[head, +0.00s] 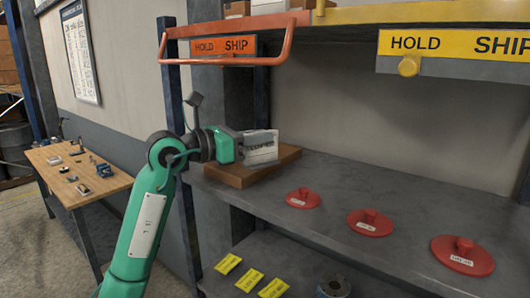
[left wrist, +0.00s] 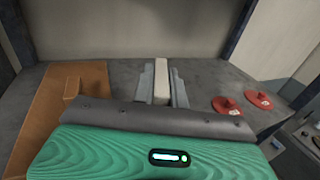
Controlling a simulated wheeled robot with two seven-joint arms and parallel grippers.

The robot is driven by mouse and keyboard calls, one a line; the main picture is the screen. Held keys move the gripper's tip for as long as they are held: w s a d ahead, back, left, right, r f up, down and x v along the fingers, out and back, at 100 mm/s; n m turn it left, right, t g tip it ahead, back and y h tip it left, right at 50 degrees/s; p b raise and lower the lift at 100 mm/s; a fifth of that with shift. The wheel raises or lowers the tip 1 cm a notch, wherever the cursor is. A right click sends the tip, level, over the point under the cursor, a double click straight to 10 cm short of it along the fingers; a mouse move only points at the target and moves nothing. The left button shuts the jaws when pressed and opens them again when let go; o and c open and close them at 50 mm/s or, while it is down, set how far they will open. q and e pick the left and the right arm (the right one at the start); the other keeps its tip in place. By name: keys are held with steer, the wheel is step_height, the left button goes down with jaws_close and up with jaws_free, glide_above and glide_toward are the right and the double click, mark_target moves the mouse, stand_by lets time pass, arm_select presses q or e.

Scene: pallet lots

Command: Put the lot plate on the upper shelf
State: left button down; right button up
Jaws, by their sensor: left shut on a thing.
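A pale plate with dark print on its face (head: 261,154), which looks like the lot plate, is held upright in my left gripper (head: 243,147). In the left wrist view the plate (left wrist: 162,78) shows edge-on between the two grey fingers (left wrist: 162,88), which are shut on it. It is over the grey shelf (head: 370,200), by a brown wooden block (head: 237,177). In the left wrist view the block (left wrist: 85,100) lies left of the plate. I cannot tell whether the plate touches the shelf. My right gripper is not in view.
Red knobbed discs (head: 370,223) stand along the shelf to the right. Above are an orange rail (head: 225,60) and a yellow HOLD/SHIP sign (head: 455,44). Yellow cards (head: 249,280) lie on the lower shelf. A blue-grey post (head: 172,90) stands left; a wooden workbench (head: 75,175) is beyond.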

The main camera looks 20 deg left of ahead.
mark_target(265, 164)
arm_select(q)
steer(key=shift+w+d+r+p, duration=0.15)
steer(key=shift+w+d+p, duration=0.1)
steer(key=shift+w, duration=0.3)
steer(key=shift+w+d+r+p, duration=0.1)
steer(key=shift+w+d+p, duration=0.1)
steer(key=shift+w, duration=0.3)
step_height(265, 164, down, 2)
steer(key=shift+f, duration=0.25)
steer(key=shift+s+a+f+p, duration=0.15)
steer(key=shift+f+p, duration=0.3)
steer(key=shift+f, duration=0.3)
steer(key=f+p, duration=0.2)
steer(key=shift+w+f, duration=0.2)
steer(key=shift+f, duration=0.55)
steer(key=shift+w+f, duration=0.1)
